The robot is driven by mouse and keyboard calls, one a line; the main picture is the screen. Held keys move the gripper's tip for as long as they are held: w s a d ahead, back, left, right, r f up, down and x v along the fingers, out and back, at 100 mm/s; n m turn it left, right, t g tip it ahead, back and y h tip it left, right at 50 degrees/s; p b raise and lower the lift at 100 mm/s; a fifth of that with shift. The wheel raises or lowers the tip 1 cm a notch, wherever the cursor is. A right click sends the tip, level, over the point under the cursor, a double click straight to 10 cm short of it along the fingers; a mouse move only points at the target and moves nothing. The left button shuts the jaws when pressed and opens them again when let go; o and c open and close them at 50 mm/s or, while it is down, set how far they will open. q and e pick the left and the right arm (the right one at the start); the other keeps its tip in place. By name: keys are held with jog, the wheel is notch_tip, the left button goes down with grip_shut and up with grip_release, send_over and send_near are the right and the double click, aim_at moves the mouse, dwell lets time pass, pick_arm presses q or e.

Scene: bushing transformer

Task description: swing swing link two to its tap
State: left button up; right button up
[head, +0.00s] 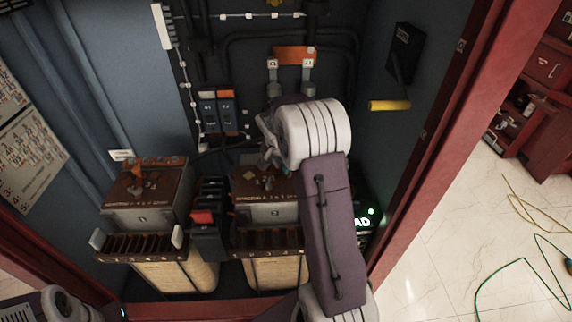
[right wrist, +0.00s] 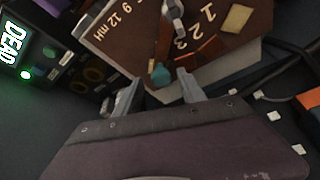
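Two transformer units stand side by side in the cabinet: the left unit (head: 146,210) and the right unit (head: 262,213), each with a brown top plate. My right gripper (head: 268,150) is over the right unit's plate, partly hidden by my wrist. In the right wrist view its two grey fingers (right wrist: 158,90) are apart. A teal-tipped piece (right wrist: 160,74) on the brown tap plate (right wrist: 130,35), marked 1, 2, 3 and 9, 12 mH, shows beyond the gap; I cannot tell if they touch. A grey metal link part (right wrist: 175,12) shows at the top edge. My left gripper is out of view.
A black block with a red part (head: 203,217) stands between the units. A green lit DEAD display (head: 361,221) is right of my forearm. A yellow handle (head: 389,105) juts from the right wall. The red cabinet frame (head: 425,140) borders the opening.

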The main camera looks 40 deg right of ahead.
aim_at(282, 184)
jog(key=shift+a+r, duration=0.1)
jog(key=shift+r, duration=0.2)
jog(key=p+v, duration=0.1)
jog(key=v, duration=0.7)
jog(key=shift+r, duration=0.15)
jog(key=a+r+n+p, duration=0.1)
jog(key=a+r+p, duration=0.2)
jog(key=a+r, duration=0.1)
jog(key=s+a+f+n+y+p, duration=0.1)
jog(key=s+a+f+n+y, duration=0.1)
jog(key=s+a+f+n, duration=0.2)
jog(key=s+a+f+n+g+y+p, duration=0.1)
jog(key=s+a+f+n, duration=0.4)
jog(key=s+a, duration=0.5)
jog(key=shift+s+f+n+y+p, duration=0.25)
jog(key=shift+s+y+p, duration=0.2)
jog(key=shift+s, duration=1.3)
